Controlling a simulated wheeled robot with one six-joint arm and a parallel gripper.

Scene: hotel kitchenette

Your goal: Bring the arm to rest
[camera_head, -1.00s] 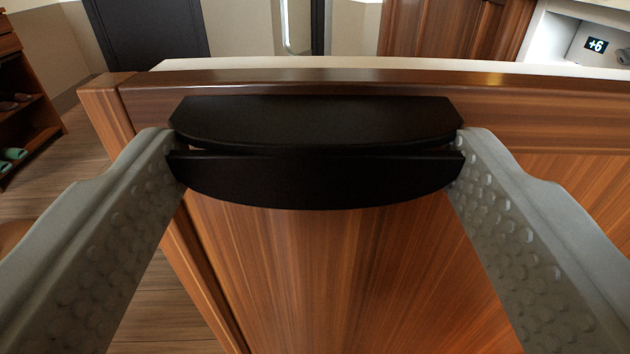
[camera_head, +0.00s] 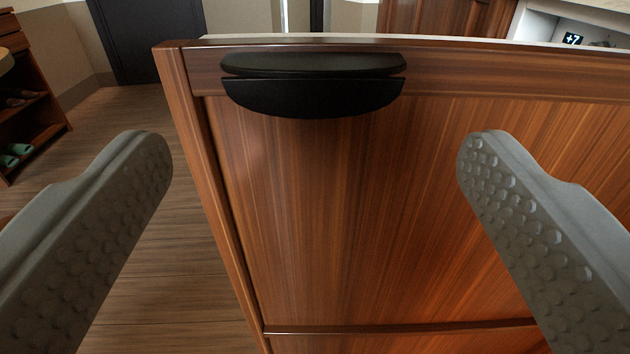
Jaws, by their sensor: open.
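My gripper (camera_head: 315,150) is open and empty, with its two grey dimpled fingers wide apart at the left and right of the view. A black half-round handle (camera_head: 312,97) is fixed near the top of a brown wooden panel (camera_head: 370,210). The handle is ahead of the fingertips and above them in the picture. No finger touches it. The rest of my arm is not in view.
The wooden panel fills the middle and right ahead of me. A pale top edge runs above it. Bare wooden floor (camera_head: 150,250) lies to the left. A shelf with slippers (camera_head: 25,110) stands at the far left, and a dark door (camera_head: 150,38) is behind.

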